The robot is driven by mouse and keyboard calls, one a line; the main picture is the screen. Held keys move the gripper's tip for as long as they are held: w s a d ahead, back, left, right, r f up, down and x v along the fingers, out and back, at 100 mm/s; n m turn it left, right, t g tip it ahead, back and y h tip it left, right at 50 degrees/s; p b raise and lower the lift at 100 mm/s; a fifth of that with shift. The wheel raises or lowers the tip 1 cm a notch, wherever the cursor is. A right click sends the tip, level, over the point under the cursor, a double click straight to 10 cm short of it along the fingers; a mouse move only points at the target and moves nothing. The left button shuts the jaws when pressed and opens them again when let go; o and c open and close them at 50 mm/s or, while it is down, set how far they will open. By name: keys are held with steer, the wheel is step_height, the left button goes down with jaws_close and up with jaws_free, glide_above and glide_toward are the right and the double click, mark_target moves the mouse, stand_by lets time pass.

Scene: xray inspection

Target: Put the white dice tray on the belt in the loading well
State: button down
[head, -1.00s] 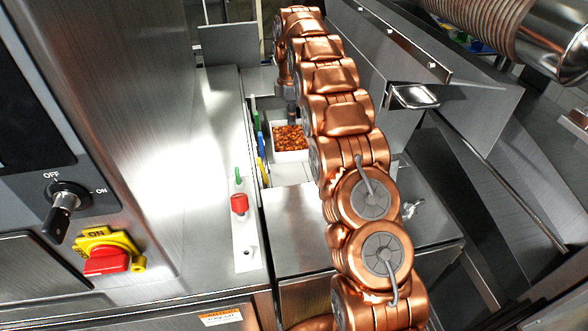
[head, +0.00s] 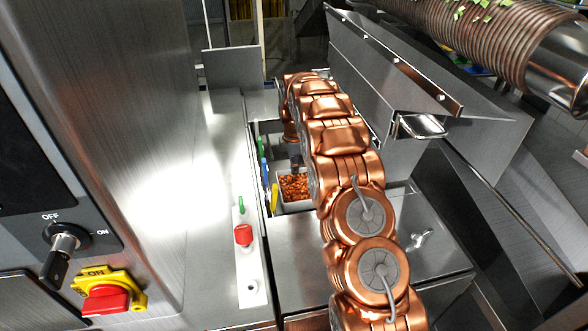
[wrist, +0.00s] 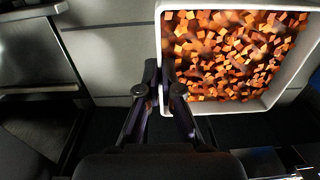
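The white dice tray (head: 297,207), filled with orange-brown cubes, is in the loading well beside coloured strips. In the head view my arm covers its right part. My gripper (head: 295,163) points down at its far side. In the wrist view, the gripper's two dark fingers (wrist: 161,88) stand close together on either side of the tray's wall (wrist: 161,55), pinching it. The tray looks level. The belt under it is mostly hidden, so I cannot tell whether the tray touches it.
Blue (head: 265,171) and yellow (head: 275,198) strips line the well's left side. A panel with a red button (head: 243,235) lies left of it. A steel cover (head: 345,250) is at the near side. A sloped steel hood (head: 400,75) stands at right.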

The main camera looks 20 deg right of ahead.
steer(key=shift+f, duration=0.7)
steer(key=shift+f, duration=0.1)
steer(key=shift+f, duration=0.15)
steer(key=c, duration=1.3)
jaws_free()
